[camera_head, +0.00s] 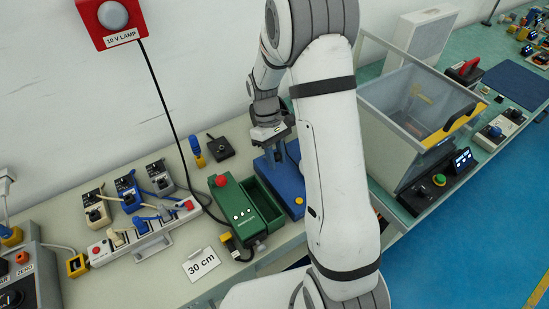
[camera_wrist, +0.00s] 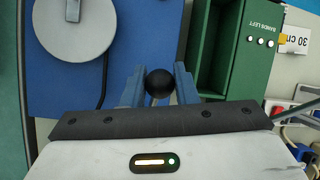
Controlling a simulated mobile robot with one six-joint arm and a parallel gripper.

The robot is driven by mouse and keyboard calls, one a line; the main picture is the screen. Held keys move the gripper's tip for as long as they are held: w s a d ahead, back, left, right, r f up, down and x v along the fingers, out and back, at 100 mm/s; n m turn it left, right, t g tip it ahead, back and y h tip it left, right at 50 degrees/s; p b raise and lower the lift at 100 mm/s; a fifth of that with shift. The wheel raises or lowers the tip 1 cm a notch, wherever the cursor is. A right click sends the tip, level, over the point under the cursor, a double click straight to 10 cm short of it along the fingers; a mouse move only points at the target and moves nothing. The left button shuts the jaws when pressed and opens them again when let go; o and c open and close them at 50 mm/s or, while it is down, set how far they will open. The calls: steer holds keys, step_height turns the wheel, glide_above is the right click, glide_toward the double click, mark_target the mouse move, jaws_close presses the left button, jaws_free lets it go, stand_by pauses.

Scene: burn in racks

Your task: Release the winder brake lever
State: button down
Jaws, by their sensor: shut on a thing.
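The winder has a blue base (camera_head: 288,187) and stands on the bench beside the green box, partly hidden by my arm in the head view. In the wrist view its blue plate (camera_wrist: 145,30) carries a round grey disc (camera_wrist: 72,28) at upper left and a thin dark curved bar. The brake lever's black ball knob (camera_wrist: 159,82) sits between the two blue-grey fingers of my gripper (camera_wrist: 158,88). My gripper is shut on the knob. In the head view my gripper (camera_head: 275,149) points down over the back of the winder.
A green box (camera_head: 238,215) with a red button and an open tray stands left of the winder; "BANDS LEFT" reads in the wrist view. A "30 cm" card (camera_head: 201,264) lies in front. A grey open-topped bin (camera_head: 385,135) stands right. A power strip (camera_head: 143,236) lies left.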

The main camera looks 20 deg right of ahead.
steer(key=shift+r, duration=0.1)
steer(key=c, duration=1.2)
jaws_free()
steer(key=shift+a, duration=0.1)
steer(key=shift+o, duration=0.2)
steer(key=b+v, duration=0.1)
steer(key=v, duration=0.6)
steer(key=shift+w+r, duration=0.15)
steer(key=shift+r, duration=0.25)
steer(key=s+r+m+t, duration=0.3)
steer(key=s+r+t, duration=0.1)
steer(key=s, duration=0.6)
steer(key=s+r+m+t, duration=0.3)
steer(key=s+r, duration=0.4)
steer(key=s, duration=0.3)
steer(key=shift+d+m+t+y, duration=0.3)
steer(key=shift+d+t+y, duration=0.1)
steer(key=shift+d+t, duration=0.15)
